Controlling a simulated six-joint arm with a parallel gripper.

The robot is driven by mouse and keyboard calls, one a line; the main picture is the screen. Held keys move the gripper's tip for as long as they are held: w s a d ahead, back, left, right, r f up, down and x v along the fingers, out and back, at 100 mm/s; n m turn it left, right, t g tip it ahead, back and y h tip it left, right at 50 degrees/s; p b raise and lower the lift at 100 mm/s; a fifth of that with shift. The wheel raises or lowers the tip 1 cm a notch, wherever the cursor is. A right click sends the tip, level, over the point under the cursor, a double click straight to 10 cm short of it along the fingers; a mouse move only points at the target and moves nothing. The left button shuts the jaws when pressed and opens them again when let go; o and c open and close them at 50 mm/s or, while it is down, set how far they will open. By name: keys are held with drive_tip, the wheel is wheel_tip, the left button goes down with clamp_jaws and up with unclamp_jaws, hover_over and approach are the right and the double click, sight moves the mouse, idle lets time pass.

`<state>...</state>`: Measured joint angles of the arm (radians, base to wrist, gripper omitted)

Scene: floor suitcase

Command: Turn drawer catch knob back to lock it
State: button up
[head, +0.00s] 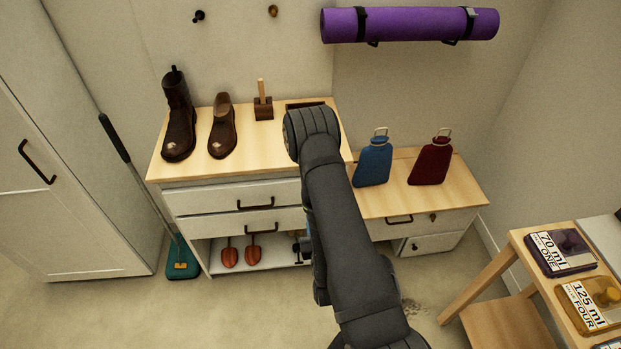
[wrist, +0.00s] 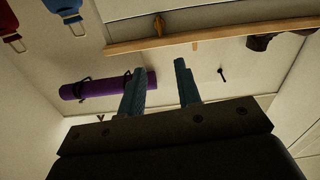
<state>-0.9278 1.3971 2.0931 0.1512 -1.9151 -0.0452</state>
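In the wrist view, which shows the room upside down, a small brown knob (wrist: 158,22) sits on the white front of the left cabinet; I take it for the drawer catch knob, but its turn angle is too small to read. My gripper (wrist: 160,84) shows two blue-grey fingers spread apart with nothing between them. The knob is beyond the fingertips, not touching. In the head view my arm covers the right part of the cabinet's drawers, and my gripper is hidden. The upper drawer (head: 225,197) and lower drawer (head: 225,224) of this cabinet look closed.
Boots (head: 178,120) and a wooden block (head: 263,108) stand on the left cabinet top. Blue (head: 373,162) and red (head: 430,162) bottles stand on the lower right cabinet, whose front has another dark knob (head: 433,217). A purple mat (head: 415,24) hangs above.

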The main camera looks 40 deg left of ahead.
drive_tip(key=x, duration=1.7)
drive_tip(key=shift+w+f, duration=0.1)
drive_tip(key=shift+c, duration=0.2)
